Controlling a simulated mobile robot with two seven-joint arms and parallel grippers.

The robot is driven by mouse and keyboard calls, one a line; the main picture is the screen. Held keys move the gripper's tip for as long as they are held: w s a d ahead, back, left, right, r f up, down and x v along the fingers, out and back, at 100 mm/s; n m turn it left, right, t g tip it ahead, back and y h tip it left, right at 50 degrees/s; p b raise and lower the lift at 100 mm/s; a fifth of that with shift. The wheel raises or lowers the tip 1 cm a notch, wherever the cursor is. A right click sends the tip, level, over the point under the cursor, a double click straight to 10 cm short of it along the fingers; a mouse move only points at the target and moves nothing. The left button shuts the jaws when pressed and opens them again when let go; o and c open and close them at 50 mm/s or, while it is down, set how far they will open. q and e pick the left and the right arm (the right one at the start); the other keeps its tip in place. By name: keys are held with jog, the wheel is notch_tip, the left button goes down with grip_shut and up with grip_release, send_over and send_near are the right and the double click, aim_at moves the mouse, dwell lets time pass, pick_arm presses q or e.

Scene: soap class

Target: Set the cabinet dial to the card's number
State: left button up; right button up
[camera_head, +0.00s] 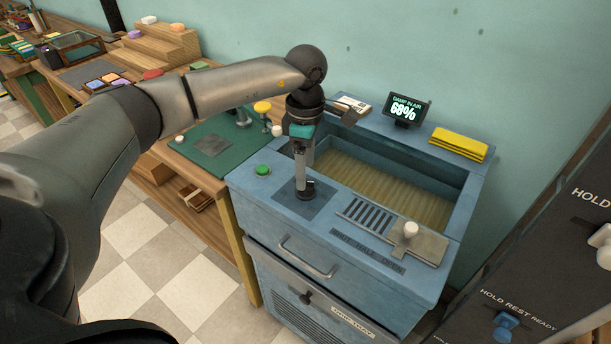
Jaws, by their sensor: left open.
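My left gripper (305,190) points down over a dark square pad (314,204) on the blue cabinet's top. It is open, and I see nothing between its fingers. A dark display (404,109) at the back of the blue cabinet (260,200) reads "DAMP IN AIR 68%". A small white card-like piece (350,103) lies left of the display, its print too small to read. A dark cabinet (545,270) at the lower right bears "HOLD REST READY" labels, a blue knob (506,324) and a pale knob (604,246). I cannot tell which part is the dial. My right gripper is not in view.
The blue cabinet has an open basin (385,185), a slotted vent (366,216), a white-knobbed plate (422,243), a green button (263,170) and a front handle (306,258). Folded yellow cloth (459,143) lies behind. A wooden bench with a green mat (190,155) stands left.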

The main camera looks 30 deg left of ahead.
pick_arm(q)
notch_tip(320, 180, up, 11)
jog(key=shift+r+p, duration=0.15)
jog(key=shift+p, duration=0.15)
dwell(0.5)
